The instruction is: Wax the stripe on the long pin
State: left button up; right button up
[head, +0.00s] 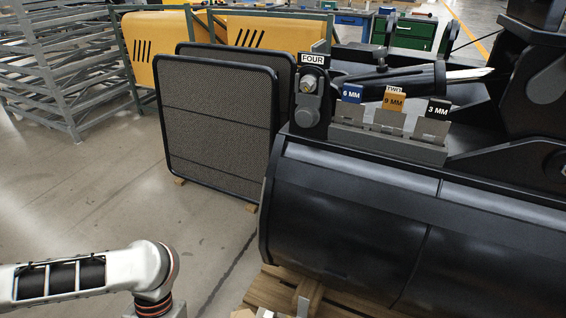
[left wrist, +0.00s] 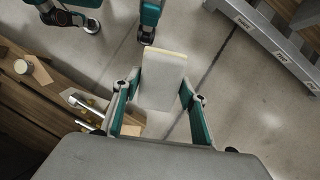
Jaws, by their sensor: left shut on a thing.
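My left gripper (left wrist: 165,88) has teal fingers and is shut on a flat grey block (left wrist: 160,82) with a pale yellow edge, in the left wrist view. The block is held above the concrete floor. A silver pin-like rod (left wrist: 85,103) lies left of the gripper, over wooden boards, apart from the block; I cannot tell if it is the long pin, and no stripe is clear. Other teal and grey gripper-like parts show at the top; I cannot tell their state. In the head view only my left arm shows, at bottom left.
A large black bucket (head: 345,225) stands on a wooden pallet (head: 275,290). It carries a FOUR sign (head: 313,58) and blue, orange and black tags marked 6, 9 and 3 MM. Black mesh panels (head: 215,125) stand behind. The floor (head: 95,190) at left is clear.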

pick_arm(q)
jog(key=s+f+g+b, duration=0.1)
jog(key=s+f+b, duration=0.2)
jog(key=f, duration=0.3)
jog(key=shift+a, duration=0.15)
pick_arm(e)
jog(key=shift+a+f, duration=0.3)
jog(key=shift+f, duration=0.3)
